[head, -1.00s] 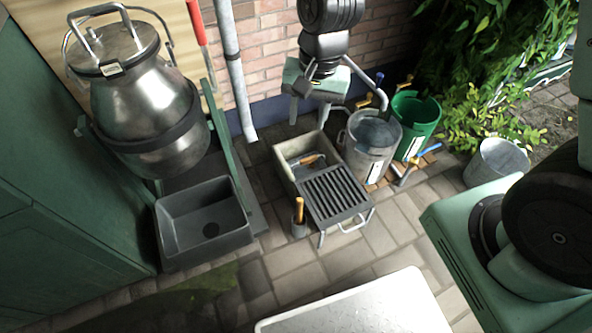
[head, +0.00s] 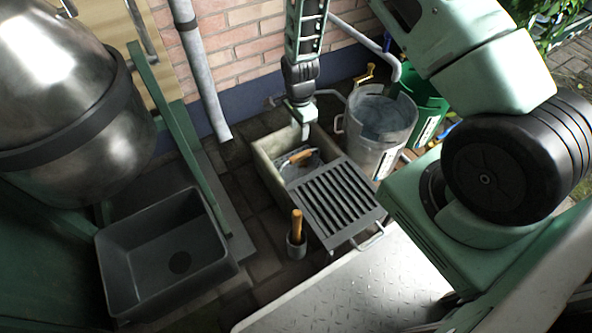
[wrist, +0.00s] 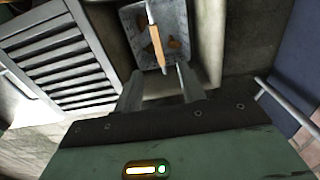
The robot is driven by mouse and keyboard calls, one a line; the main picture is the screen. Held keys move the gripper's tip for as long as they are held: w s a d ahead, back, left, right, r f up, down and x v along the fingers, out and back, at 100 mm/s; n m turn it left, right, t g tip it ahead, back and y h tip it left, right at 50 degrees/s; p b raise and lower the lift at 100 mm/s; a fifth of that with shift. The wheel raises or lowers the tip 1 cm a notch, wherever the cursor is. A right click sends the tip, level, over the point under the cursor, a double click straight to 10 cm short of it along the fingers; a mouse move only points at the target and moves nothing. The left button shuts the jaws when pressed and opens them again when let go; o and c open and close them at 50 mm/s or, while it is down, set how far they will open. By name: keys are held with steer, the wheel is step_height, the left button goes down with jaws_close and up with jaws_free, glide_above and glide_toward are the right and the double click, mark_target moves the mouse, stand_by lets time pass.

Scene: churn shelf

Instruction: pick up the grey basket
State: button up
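A small grey basket (head: 312,165) with a wooden grip (head: 298,157) lies inside the pale stone trough (head: 265,168). In the wrist view the basket (wrist: 180,18) sits low in the trough, with the brown wooden grip (wrist: 157,45) running across it. My gripper (head: 304,133) points down over the back part of the trough in the head view. In the wrist view my gripper (wrist: 160,78) is open, its two fingers apart and nothing held. The near end of the wooden grip shows between and beyond the fingertips; the remaining gap in depth is hard to tell.
A slatted grey rack (head: 335,203) covers the trough's front. A cup with a wooden-handled tool (head: 297,228) stands beside it. A metal bucket (head: 375,128) is close on the right, a dark grey sink (head: 165,255) at left, and a brick wall (head: 255,45) behind.

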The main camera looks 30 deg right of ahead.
mark_target(299, 154)
step_height(299, 154, down, 11)
steer(key=b, duration=0.6)
steer(key=shift+f, duration=0.15)
steer(key=f+b, duration=0.4)
steer(key=f, duration=0.1)
steer(key=shift+s+d+f, duration=0.1)
steer(key=shift+s+d, duration=0.05)
steer(key=shift+s, duration=0.05)
jaws_close()
